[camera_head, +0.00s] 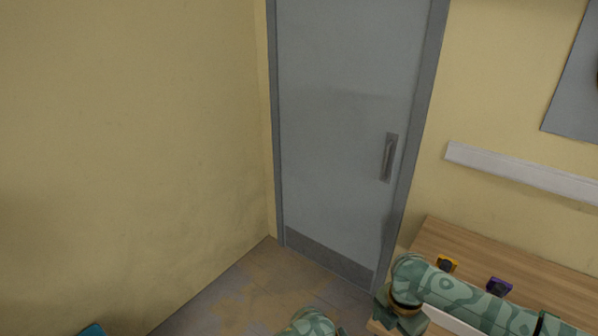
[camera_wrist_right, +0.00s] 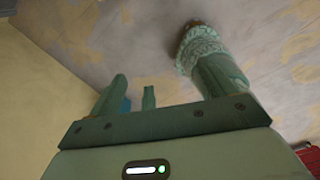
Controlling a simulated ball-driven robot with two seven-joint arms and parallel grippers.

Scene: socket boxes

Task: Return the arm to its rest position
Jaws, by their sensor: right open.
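My right gripper (camera_wrist_right: 160,75) shows in the right wrist view, with its green fingers apart and nothing visibly held between them. It points towards the floor (camera_wrist_right: 130,40). In the head view a green patterned arm of mine crosses the table's front at lower right, and another patterned part of mine shows at the bottom edge. I cannot make out gripper fingers in the head view. My left gripper is not in view.
A wooden table (camera_head: 470,250) stands at right with a yellow socket box (camera_head: 447,264) and a purple socket box (camera_head: 499,287). A grey door (camera_head: 345,120) is closed behind. A blue thing (camera_head: 92,330) is cut off at lower left. Floor (camera_head: 240,290) before the door is clear.

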